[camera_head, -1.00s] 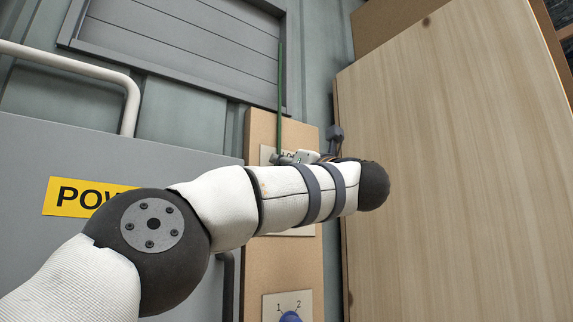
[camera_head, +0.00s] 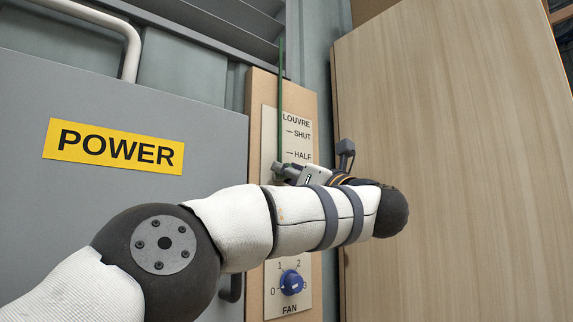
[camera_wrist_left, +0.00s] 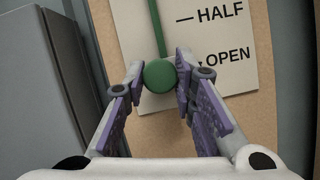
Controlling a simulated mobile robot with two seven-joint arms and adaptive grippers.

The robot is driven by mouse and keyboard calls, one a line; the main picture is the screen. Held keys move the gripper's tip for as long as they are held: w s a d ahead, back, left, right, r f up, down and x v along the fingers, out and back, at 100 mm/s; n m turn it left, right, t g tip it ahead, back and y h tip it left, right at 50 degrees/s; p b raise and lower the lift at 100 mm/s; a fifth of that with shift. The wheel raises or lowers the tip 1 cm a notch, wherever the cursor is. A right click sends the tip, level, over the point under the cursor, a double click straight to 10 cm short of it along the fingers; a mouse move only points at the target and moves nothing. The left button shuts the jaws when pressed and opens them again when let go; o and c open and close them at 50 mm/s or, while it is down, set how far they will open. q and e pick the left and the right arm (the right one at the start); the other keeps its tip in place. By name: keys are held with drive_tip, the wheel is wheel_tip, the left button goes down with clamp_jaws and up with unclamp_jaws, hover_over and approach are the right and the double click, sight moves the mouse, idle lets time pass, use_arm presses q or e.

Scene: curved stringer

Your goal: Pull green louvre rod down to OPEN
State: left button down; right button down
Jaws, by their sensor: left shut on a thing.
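The green louvre rod (camera_head: 281,100) hangs down in front of a white scale plate (camera_head: 271,125) marked LOUVRE, SHUT and HALF. In the left wrist view its round green knob (camera_wrist_left: 159,76) sits between the purple-padded fingers of my left gripper (camera_wrist_left: 160,68), which is shut on it. There the knob appears beside and slightly below the OPEN mark (camera_wrist_left: 222,56). In the head view my left gripper (camera_head: 290,170) is just below HALF, and my arm hides OPEN. The grey louvre slats (camera_head: 225,28) at the top are tilted, with gaps between them. My right gripper is out of view.
A blue fan knob (camera_head: 291,282) is on the same wooden board, below my forearm. A grey cabinet with a yellow POWER label (camera_head: 113,146) and a pale bent pipe (camera_head: 130,50) stand left. A large wooden panel (camera_head: 450,150) closes off the right.

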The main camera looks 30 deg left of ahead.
use_arm(q)
drive_tip(key=c, duration=1.3)
unclamp_jaws()
drive_tip(key=shift+w+f, duration=0.1)
drive_tip(key=shift+f, duration=0.25)
drive_tip(key=shift+r, duration=0.1)
drive_tip(key=v, duration=1.2)
